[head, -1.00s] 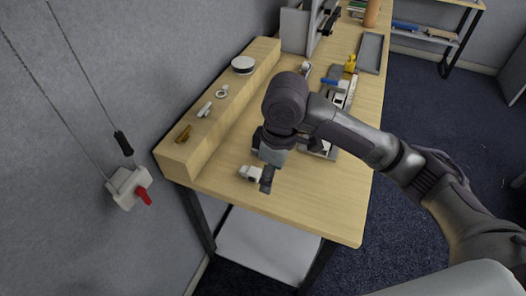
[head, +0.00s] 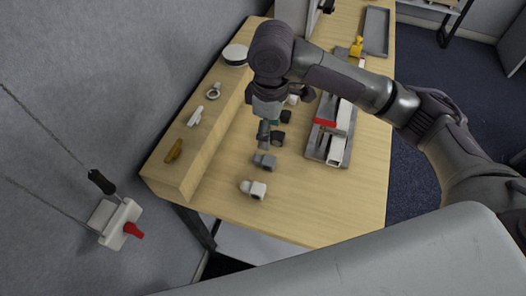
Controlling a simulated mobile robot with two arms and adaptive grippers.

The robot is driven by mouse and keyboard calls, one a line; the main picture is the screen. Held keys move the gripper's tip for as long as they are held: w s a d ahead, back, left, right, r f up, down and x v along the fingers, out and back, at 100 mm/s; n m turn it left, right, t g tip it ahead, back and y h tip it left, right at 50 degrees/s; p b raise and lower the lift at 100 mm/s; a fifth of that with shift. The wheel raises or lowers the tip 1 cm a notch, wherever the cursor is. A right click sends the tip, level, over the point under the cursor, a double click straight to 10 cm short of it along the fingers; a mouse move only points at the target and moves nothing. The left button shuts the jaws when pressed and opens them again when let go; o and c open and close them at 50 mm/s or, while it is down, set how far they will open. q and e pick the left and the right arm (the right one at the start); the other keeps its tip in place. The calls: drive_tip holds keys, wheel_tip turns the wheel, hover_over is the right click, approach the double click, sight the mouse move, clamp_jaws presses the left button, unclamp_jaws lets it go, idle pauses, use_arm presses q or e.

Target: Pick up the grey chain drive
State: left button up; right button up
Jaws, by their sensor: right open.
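A small grey piece (head: 265,160), which looks like the grey chain drive, lies on the wooden table, a little nearer than my right gripper. My right gripper (head: 271,128) points down over the table just behind it and appears apart from it. The gripper is open and nothing shows between its fingers. Dark parts around the fingertips are hard to tell from small objects behind them. My left gripper is out of view.
A similar white piece (head: 254,189) lies just nearer. A grey fixture (head: 329,145) with a red part stands to the right. A raised wooden ledge (head: 193,150) holds small parts on the left. The table's (head: 300,215) near end is clear.

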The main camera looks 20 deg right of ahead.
hover_over(269, 160)
wheel_tip(269, 160, down, 6)
drive_tip(key=shift+s+r, duration=0.1)
drive_tip(key=shift+s, duration=0.05)
drive_tip(key=shift+f, duration=0.35)
wheel_tip(269, 160, down, 2)
drive_tip(key=shift+d+f+p, duration=0.1)
drive_tip(key=shift+f+p, duration=0.15)
drive_tip(key=shift+p, duration=0.5)
wheel_tip(269, 160, down, 2)
drive_tip(key=shift+f, duration=0.4)
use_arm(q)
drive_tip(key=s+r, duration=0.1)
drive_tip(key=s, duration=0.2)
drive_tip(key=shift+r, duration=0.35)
use_arm(e)
clamp_jaws()
